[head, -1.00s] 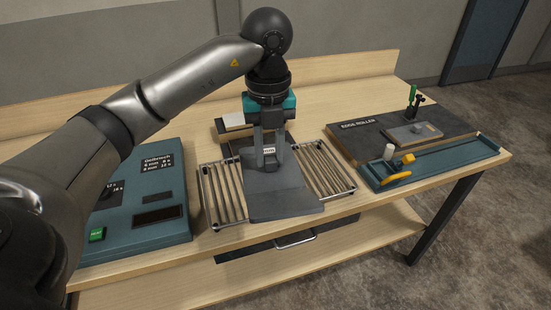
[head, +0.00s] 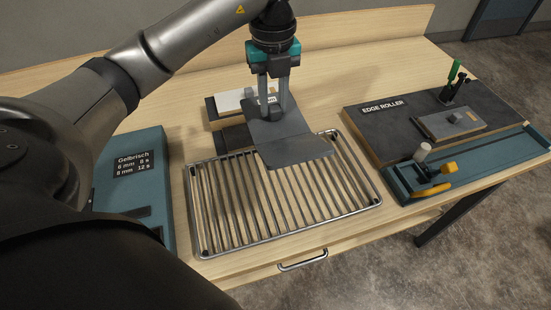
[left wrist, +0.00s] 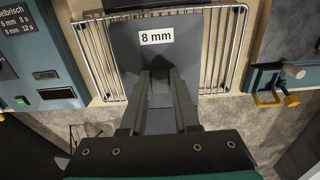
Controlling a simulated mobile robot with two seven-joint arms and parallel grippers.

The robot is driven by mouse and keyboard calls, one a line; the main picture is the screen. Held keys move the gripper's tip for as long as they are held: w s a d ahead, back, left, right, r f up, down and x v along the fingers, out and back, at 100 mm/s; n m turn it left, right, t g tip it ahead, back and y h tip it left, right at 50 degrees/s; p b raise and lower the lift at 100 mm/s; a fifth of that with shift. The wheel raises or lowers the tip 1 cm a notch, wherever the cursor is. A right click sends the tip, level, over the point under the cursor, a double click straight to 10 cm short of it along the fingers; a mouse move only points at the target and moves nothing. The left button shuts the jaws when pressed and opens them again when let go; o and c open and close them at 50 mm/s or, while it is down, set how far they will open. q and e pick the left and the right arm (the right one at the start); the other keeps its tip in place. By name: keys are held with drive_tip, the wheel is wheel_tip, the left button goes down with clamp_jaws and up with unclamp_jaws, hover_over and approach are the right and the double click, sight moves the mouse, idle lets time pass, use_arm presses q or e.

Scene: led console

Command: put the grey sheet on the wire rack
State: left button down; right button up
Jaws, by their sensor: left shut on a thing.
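The grey sheet (head: 290,140) is a flat, dark grey, roughly rectangular plate. My left gripper (head: 272,108) is shut on it. In the head view the sheet overlaps the back middle of the wire rack (head: 225,216) and appears held above it; the exact gap cannot be told. In the left wrist view the sheet (left wrist: 127,52) carries a white "8 mm" label and covers the middle of the rack, whose wires (left wrist: 232,45) show on both sides. The left fingers (left wrist: 160,98) grip its near edge there. My right gripper is not in view.
A teal console (head: 130,200) stands left of the rack. A dark board marked "EDGE ROLLER" (head: 385,115) and a teal tray with yellow clamp parts (head: 490,160) are at the right. A pale block (head: 232,98) lies behind the rack. A drawer handle (head: 303,261) is in front.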

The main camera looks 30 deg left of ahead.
sight(273, 117)
use_arm(q)
wheel_tip(273, 117, down, 16)
drive_tip(key=shift+b, duration=0.4)
drive_tip(key=shift+f, duration=0.15)
drive_tip(key=c, duration=0.7)
unclamp_jaws()
drive_tip(key=shift+o, duration=0.2)
wheel_tip(273, 117, up, 12)
drive_tip(key=shift+r, duration=0.15)
